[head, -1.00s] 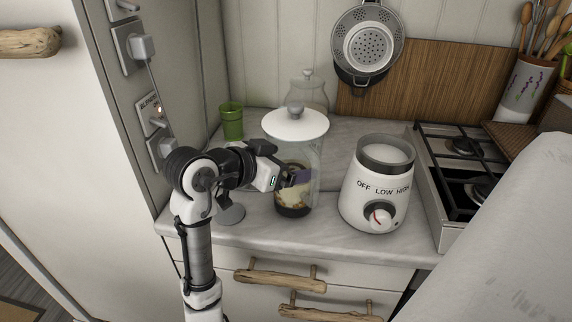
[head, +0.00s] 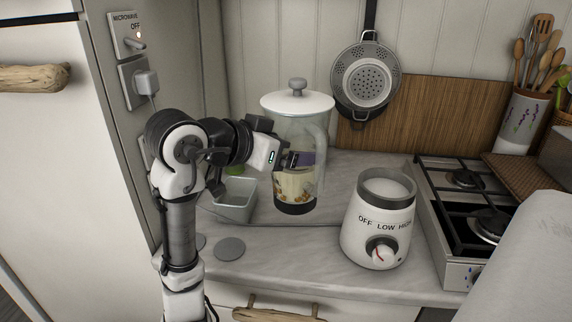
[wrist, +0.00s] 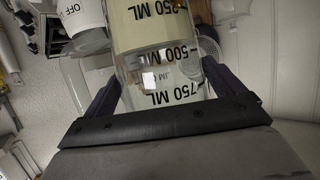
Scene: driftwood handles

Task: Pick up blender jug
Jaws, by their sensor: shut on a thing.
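In the wrist view the jug (wrist: 160,45) shows upside down with ML markings, between my gripper's two fingers (wrist: 160,90). The white blender base (head: 376,225) with a dial marked OFF, LOW, HIGH stands on the counter to the right, its top empty.
A gas stove (head: 465,215) lies right of the blender base. A grey-green container (head: 236,203) and a flat grey disc (head: 230,249) are on the counter to the left. A colander (head: 366,78) hangs on the wall behind. Counter between jug and base is clear.

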